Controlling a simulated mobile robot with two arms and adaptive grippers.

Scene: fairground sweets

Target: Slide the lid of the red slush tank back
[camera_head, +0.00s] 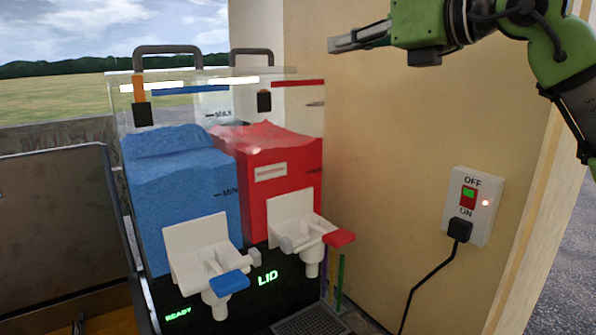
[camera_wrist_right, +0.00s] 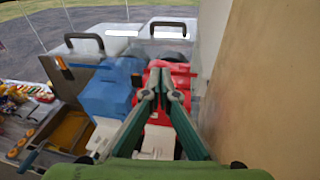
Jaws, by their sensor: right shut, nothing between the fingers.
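The red slush tank (camera_head: 282,170) is the right half of a clear two-part machine and holds red slush, which also shows in the right wrist view (camera_wrist_right: 180,75). A clear lid with a dark arched handle (camera_head: 252,51) is at its top; the handle also shows in the wrist view (camera_wrist_right: 172,24). The handle looks a little farther back than the blue side's. My right gripper (camera_head: 334,45) is shut and empty, above and right of the tank, apart from the handle. In the wrist view its closed fingertips (camera_wrist_right: 159,72) overlap the red slush. My left gripper is not in view.
The blue slush tank (camera_head: 185,200) stands at left with its own lid handle (camera_head: 167,50). A tan wall (camera_head: 400,150) runs close on the right, with a switch box (camera_head: 472,207) and plugged-in cable. A lit panel reads LID (camera_head: 268,278) and READY. Taps stick out in front.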

